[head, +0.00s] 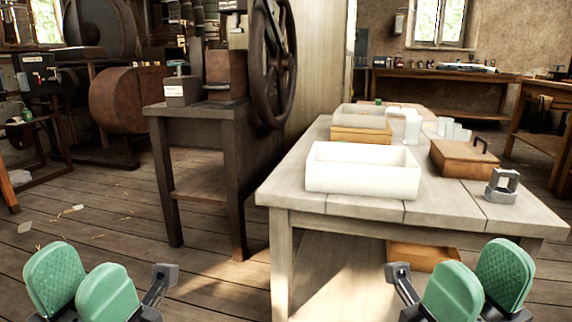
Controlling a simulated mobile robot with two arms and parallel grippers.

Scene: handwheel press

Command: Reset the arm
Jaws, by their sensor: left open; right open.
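My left gripper (81,284) is at the bottom left, with its two green finger pads apart and nothing between them. My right gripper (479,282) is at the bottom right, also open and empty. Both are in front of the furniture and touch nothing that I can see. The press with a dark spoked handwheel (287,60) stands beyond them on a dark wooden stand (197,111). The top of the press is cut off by the picture's edge.
A pale wooden table (440,208) stands at centre right. It holds a white bin (362,173), a brown box with a handle (464,158), a grey metal block (501,186) and white cups (412,126). Open plank floor (215,285) lies between the grippers, left of the table.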

